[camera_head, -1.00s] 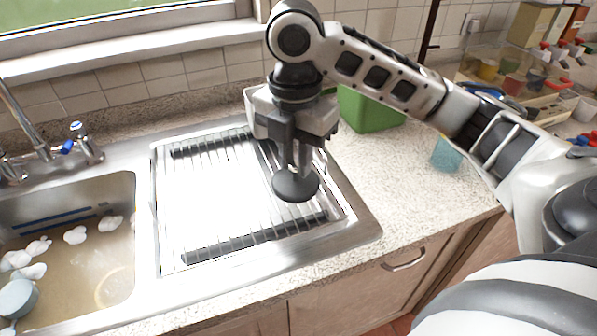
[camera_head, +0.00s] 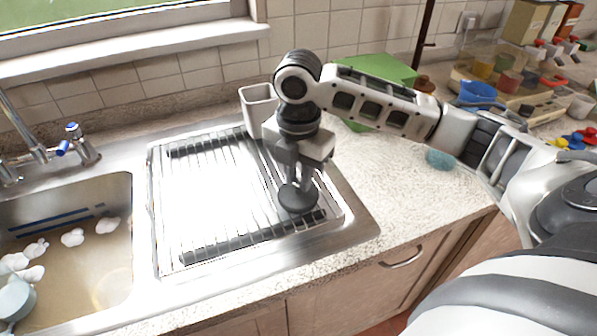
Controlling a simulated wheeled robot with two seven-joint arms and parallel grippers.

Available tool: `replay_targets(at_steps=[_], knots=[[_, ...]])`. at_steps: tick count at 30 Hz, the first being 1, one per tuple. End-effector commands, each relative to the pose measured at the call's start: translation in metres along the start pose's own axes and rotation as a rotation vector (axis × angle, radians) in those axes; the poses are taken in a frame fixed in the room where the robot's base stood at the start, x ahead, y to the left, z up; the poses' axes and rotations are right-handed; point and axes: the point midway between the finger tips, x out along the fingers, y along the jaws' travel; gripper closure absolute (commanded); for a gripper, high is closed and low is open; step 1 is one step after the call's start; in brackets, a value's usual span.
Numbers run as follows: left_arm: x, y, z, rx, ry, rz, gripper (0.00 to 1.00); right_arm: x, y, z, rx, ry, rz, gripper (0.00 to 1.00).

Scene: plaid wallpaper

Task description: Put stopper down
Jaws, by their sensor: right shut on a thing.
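The stopper (camera_head: 297,198) is a dark grey round disc, flat side down, at the right part of the metal drainboard (camera_head: 215,190). It looks to be at or just above the ribbed surface; I cannot tell if it touches. My right gripper (camera_head: 298,180) points down and is shut on the stopper's top. The gripper body hides part of the drainboard behind it. My left gripper is not in view.
The sink (camera_head: 70,240) at the left holds cloudy water, foam clumps and a light blue cup (camera_head: 14,298). A beige container (camera_head: 258,107) and a green box (camera_head: 375,72) stand behind my right arm. A blue-green sponge (camera_head: 442,159) lies on the counter. The drainboard's left and middle are clear.

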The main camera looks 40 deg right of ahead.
Motion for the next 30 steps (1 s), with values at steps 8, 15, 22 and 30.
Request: replay_targets(at_steps=[8,15,22,30], knots=[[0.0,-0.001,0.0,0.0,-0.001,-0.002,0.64,0.001,0.0,0.0,0.0,0.0,-0.001,0.59],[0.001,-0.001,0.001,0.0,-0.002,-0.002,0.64,-0.005,0.0,0.0,0.0,0.0,0.001,0.59],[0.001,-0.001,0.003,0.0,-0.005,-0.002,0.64,-0.049,0.002,0.0,-0.001,-0.002,0.007,0.59],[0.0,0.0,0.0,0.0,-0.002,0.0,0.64,-0.102,0.0,0.001,0.001,-0.004,0.003,0.59]])
